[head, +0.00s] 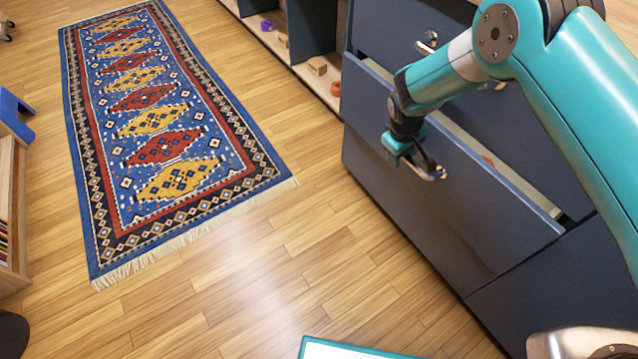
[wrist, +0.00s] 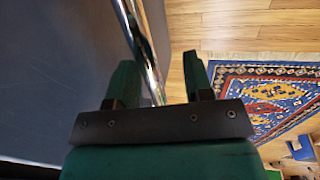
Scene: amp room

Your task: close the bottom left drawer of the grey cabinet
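The grey cabinet (head: 525,115) is a dark blue-grey block of drawers at the right of the head view. Its bottom left drawer (head: 410,215) is pulled out, with an open gap between its front panel and the cabinet body. My gripper (head: 422,165) is at the outer face of this drawer, at its chrome handle (head: 436,174). In the wrist view the two green fingers (wrist: 158,82) are apart and the chrome handle bar (wrist: 142,40) runs between them. The bar shows gaps to the fingers; contact cannot be told. My arm hides part of the drawer and cabinet.
A patterned blue and red rug (head: 165,130) lies on the wooden floor (head: 270,270), which is clear in front of the drawer. An open shelf with a wooden block (head: 317,66) and a red ring (head: 336,89) adjoins the cabinet. A blue stool (head: 14,115) stands far left.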

